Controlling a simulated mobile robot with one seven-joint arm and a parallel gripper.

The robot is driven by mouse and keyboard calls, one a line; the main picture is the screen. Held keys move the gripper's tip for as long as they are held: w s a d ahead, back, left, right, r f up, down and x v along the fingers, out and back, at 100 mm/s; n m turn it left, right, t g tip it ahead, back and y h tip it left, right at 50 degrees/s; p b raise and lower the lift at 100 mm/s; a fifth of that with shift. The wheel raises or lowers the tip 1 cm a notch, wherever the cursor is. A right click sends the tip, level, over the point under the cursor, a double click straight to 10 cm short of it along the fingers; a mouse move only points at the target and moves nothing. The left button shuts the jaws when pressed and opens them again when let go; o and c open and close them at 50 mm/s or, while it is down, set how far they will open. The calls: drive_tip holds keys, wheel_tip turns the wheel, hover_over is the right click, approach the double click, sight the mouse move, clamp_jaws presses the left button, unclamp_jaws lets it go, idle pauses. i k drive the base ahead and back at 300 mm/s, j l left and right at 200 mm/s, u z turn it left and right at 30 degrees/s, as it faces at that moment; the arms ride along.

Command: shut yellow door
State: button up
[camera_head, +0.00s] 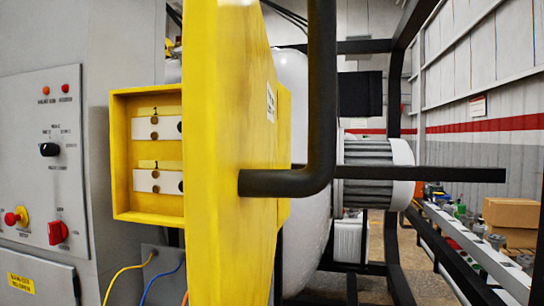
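The yellow door (222,225) is a tall thick slab in the middle of the camera_head view, seen nearly edge-on and standing out toward me. Its top and bottom run out of the picture. A black bent bar (322,95) comes down from the top edge and turns left to meet the right face of the door, like a handle. A shallow yellow box (122,160) with white plates inside is seen to the left of the door. My gripper is not in view.
A grey control cabinet (40,190) with knobs and red buttons fills the left. Behind the door are a white rounded vessel (318,230), a ribbed cylinder (375,165) and dark frame bars. Cardboard boxes (512,212) and small items line the right.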

sight(233, 182)
drive_tip(key=i+l+u, duration=0.1)
drive_tip(key=l+u, duration=0.15)
drive_tip(key=i+l+u, duration=0.1)
drive_tip(key=l+u, duration=0.2)
drive_tip(key=l, duration=0.15)
drive_tip(key=k+l+z, duration=0.15)
drive_tip(key=k+z, duration=0.3)
drive_tip(key=k+l+z, duration=0.4)
drive_tip(key=k+j, duration=0.1)
